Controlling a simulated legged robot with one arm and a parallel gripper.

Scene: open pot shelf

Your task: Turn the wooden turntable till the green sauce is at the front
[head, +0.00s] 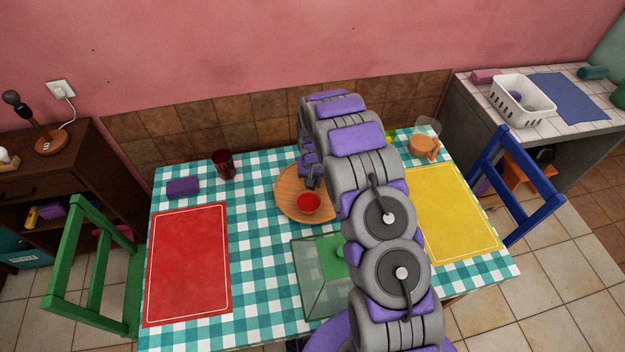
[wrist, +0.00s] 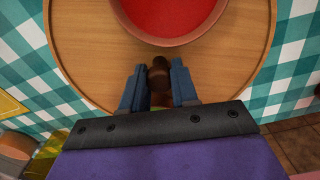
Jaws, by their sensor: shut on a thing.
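The round wooden turntable (head: 284,196) lies on the checked tablecloth, partly hidden by my arm. A bowl of red sauce (head: 307,203) stands at its near side; it also shows at the top of the wrist view (wrist: 172,14). My gripper (wrist: 157,80) is over the turntable, beside the red bowl and apart from it. It is shut on a dark brown knob (wrist: 158,73) that seems to belong to the turntable. In the head view my gripper (head: 312,182) is partly hidden by my arm.
A clear box with something green inside (head: 312,285) stands in front of the turntable. A red mat (head: 188,262) lies left, a yellow mat (head: 455,212) right. A dark red glass (head: 223,164), a purple block (head: 183,187) and an orange-filled jug (head: 424,146) stand at the back.

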